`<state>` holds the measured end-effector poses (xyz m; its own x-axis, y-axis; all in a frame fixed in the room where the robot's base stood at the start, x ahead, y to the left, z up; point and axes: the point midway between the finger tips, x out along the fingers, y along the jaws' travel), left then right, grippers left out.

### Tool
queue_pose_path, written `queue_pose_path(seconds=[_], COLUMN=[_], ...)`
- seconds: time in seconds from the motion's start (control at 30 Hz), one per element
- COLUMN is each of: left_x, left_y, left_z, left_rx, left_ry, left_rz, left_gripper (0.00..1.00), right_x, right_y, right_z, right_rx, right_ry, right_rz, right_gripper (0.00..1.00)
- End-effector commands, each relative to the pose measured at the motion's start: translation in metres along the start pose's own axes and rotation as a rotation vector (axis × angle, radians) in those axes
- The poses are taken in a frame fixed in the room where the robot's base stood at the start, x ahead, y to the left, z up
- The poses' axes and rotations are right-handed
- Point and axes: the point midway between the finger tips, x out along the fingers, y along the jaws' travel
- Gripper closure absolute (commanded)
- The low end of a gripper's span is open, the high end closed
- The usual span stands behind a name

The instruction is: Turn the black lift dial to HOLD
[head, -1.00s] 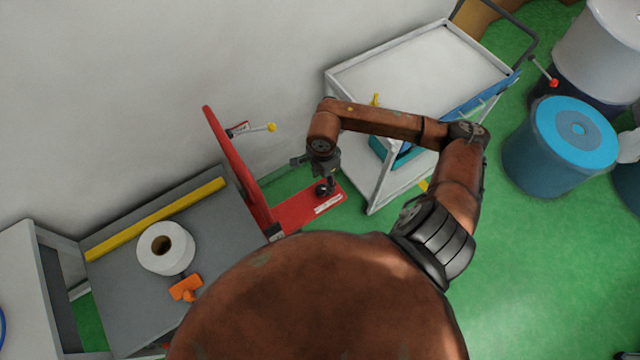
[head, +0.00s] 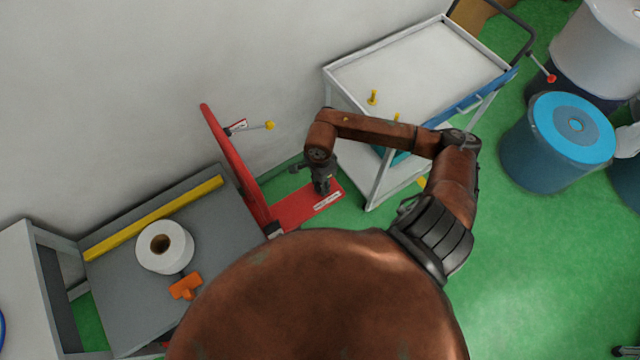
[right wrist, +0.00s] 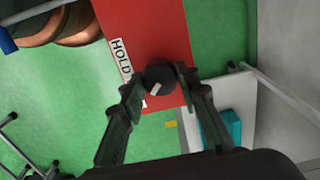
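The black dial (right wrist: 159,76) sits on a red plate (right wrist: 150,25) in the right wrist view. In the head view the right gripper (head: 322,190) is down at the red plate (head: 295,212) and hides the dial. My left gripper is not in view.
A red upright (head: 232,160) with a yellow-tipped lever (head: 269,125) stands left of the gripper. A white cart (head: 345,95) stands close on the right. A grey table (head: 120,285) holds a white roll (head: 165,262). Blue drums (head: 545,170) stand far right.

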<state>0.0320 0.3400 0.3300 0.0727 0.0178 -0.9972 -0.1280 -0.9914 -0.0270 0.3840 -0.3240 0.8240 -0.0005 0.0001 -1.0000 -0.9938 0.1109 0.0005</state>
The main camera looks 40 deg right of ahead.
Motion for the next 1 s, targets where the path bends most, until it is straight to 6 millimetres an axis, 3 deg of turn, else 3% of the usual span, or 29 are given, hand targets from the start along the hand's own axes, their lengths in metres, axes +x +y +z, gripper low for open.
queue_pose_path(seconds=[0.3,0.67,1.0], left_x=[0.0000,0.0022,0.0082], left_y=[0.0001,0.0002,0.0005], left_z=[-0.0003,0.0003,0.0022], left_rx=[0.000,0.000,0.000], left_ry=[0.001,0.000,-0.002], left_rz=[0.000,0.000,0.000], left_gripper=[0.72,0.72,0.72], right_x=[-0.0001,0.0000,0.0003], right_y=[-0.0001,-0.0004,-0.0004], right_z=[-0.0001,-0.0001,-0.0002], right_rx=[0.000,0.067,0.325], right_ry=[0.000,0.000,0.001], right_rz=[-0.001,-0.001,-0.001], right_gripper=[0.95,0.95,0.95])
